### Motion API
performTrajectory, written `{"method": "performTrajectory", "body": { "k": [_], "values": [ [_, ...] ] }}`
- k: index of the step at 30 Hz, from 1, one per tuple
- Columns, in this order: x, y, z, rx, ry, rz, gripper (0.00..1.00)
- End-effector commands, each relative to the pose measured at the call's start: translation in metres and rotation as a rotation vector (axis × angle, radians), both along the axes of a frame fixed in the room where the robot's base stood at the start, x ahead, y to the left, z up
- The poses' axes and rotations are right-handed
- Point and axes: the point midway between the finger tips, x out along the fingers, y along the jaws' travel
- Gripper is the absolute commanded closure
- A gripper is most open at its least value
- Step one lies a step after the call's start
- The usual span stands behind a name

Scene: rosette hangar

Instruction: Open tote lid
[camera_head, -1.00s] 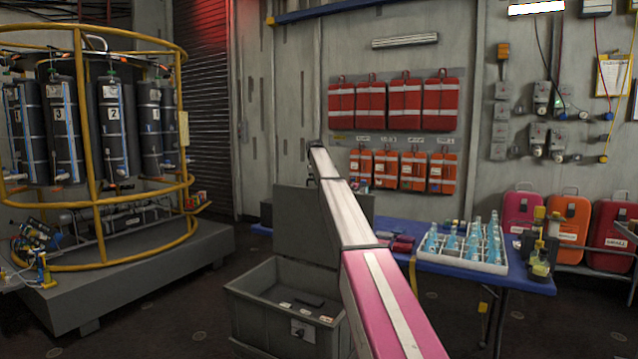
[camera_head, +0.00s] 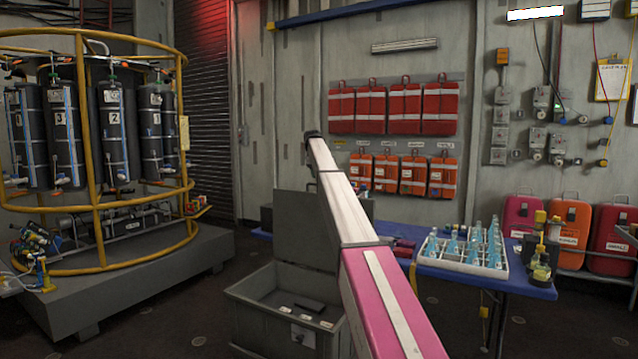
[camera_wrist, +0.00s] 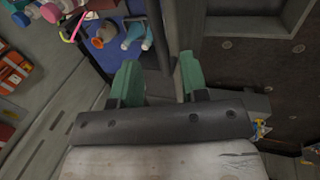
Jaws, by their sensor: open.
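The grey tote (camera_head: 270,330) stands on the floor in the head view, left of my arm. Its lid (camera_head: 300,225) stands raised at the back, so the inside shows from above. My arm hides the tote's right side and part of the lid. In the wrist view my gripper (camera_wrist: 160,78) shows two green fingers, wide apart, with nothing held between them. A grey panel edge runs beyond the fingers there; I cannot tell whether it is the lid. The fingers cannot be made out in the head view.
A blue table (camera_head: 530,287) behind and right of the tote bears a white rack of bottles (camera_head: 462,250). A yellow-railed frame of dark cylinders (camera_head: 95,205) stands on a grey plinth at left. Red and orange bags hang on the back wall. Dark floor lies between plinth and tote.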

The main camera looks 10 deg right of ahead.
Motion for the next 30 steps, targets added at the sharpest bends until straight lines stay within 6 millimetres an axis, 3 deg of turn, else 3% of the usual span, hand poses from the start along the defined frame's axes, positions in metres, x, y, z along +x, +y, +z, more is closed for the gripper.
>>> {"method": "performTrajectory", "body": {
  "k": [3,7,19,23,30],
  "values": [
    [-0.004,0.004,0.022,0.0,-0.002,0.0,0.59],
    [-0.008,0.006,0.034,0.0,0.0,0.0,0.59],
    [-0.012,0.007,0.031,0.001,0.001,-0.004,0.59],
    [-0.033,0.007,-0.006,0.014,0.005,-0.031,0.59],
    [-0.11,0.009,-0.137,0.063,0.02,-0.146,0.59]
  ]
}}
